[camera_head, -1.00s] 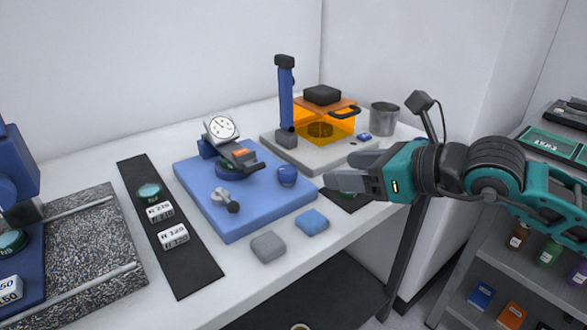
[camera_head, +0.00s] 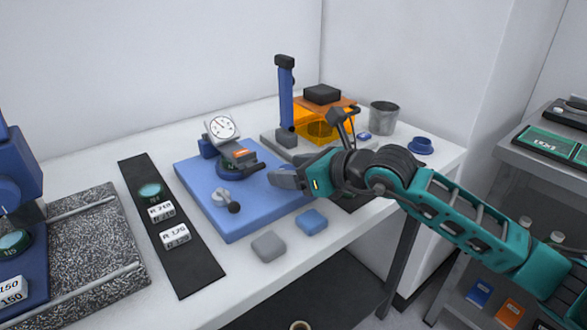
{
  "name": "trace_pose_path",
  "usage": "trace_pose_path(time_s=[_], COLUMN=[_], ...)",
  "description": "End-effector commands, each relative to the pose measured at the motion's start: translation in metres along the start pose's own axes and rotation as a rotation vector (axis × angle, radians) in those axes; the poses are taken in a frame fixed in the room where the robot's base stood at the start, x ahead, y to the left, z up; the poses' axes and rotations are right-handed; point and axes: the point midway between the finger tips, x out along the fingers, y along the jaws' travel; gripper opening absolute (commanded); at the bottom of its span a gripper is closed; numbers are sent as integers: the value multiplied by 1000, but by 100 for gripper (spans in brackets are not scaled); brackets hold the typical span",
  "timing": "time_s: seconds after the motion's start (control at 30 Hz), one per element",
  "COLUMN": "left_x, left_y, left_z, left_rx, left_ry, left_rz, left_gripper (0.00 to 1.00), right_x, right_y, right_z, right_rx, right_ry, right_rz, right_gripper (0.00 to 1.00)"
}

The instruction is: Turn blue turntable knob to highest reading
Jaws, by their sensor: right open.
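The blue instrument base (camera_head: 262,216) carries a white dial gauge (camera_head: 221,127) on a blue bracket. A dark round turntable (camera_head: 230,168) sits under the gauge, with a grey and orange part over it. A small lever with a black ball end (camera_head: 233,208) stands at the front of the base. My right gripper (camera_head: 272,177) comes in from the right, and its open fingers lie over the right side of the base. The blue turntable knob is hidden behind these fingers, so I cannot tell whether they touch it. The dial's reading is too small to make out. My left gripper is not in view.
A grey pad (camera_head: 268,246) and a blue pad (camera_head: 312,221) lie in front of the base. A black strip (camera_head: 196,275) with discs and labels lies left. Behind stand a blue column (camera_head: 286,95), an orange box (camera_head: 310,118) and a metal cup (camera_head: 383,117).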

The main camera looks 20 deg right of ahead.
Motion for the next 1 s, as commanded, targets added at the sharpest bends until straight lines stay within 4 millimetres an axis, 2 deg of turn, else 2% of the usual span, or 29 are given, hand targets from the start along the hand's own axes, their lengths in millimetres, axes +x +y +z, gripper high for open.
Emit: trace_pose_path(time_s=[0.2, 0.77, 1.0], left_x=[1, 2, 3], left_y=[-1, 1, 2], left_z=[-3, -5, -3], left_rx=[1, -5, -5], left_ry=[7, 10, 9], left_rz=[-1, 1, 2], left_gripper=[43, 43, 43], right_x=[0, 0, 0], right_y=[0, 0, -1], right_z=[0, 0, -1], right_rx=[0, 0, -5], right_ry=[0, 1, 1], right_rz=[0, 0, 10], right_gripper=[64, 11, 9])
